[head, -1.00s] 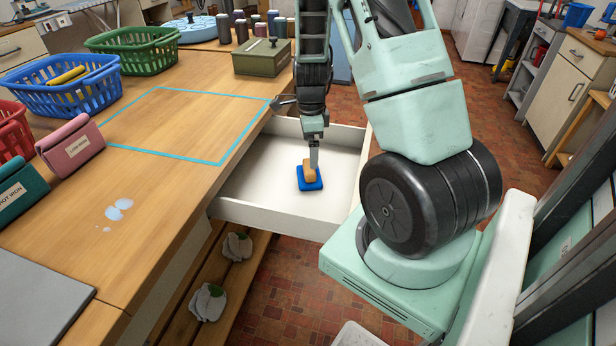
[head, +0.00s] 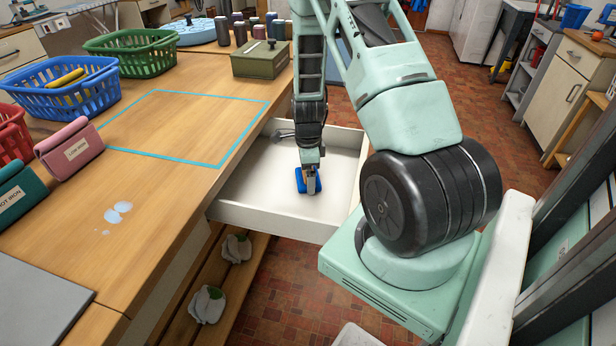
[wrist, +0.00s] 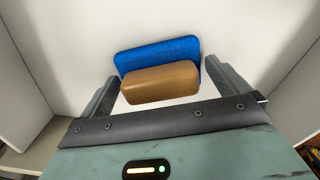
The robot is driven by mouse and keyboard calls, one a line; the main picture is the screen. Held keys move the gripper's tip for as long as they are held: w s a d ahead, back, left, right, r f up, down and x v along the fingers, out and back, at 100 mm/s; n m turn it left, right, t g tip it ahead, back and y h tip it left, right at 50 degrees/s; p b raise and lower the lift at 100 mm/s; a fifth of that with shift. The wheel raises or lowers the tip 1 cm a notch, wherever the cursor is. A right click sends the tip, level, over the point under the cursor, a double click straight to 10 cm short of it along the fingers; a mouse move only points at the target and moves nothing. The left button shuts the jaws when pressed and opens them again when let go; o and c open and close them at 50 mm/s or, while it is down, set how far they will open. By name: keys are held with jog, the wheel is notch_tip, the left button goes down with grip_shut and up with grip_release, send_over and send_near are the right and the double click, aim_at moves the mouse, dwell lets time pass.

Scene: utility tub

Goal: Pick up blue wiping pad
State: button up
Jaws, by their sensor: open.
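The blue wiping pad (head: 300,178) lies in the open white drawer (head: 262,217). In the wrist view the pad (wrist: 158,52) is a flat blue slab with a tan block-shaped handle (wrist: 160,84) on it. My gripper (head: 311,188) is down inside the drawer at the pad and hides much of it in the head view. In the wrist view my gripper (wrist: 160,90) is open, with one finger on each side of the tan handle. Small gaps show between the fingers and the handle.
The drawer walls stand around my gripper. The wooden worktop (head: 190,190) is at the left, with a blue-outlined area, a wet patch (head: 118,212), a blue basket (head: 62,92) and a green box (head: 262,58). A grey metal object (head: 284,134) lies at the drawer's back.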

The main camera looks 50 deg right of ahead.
jog(key=c, duration=0.8)
notch_tip(320, 180, up, 10)
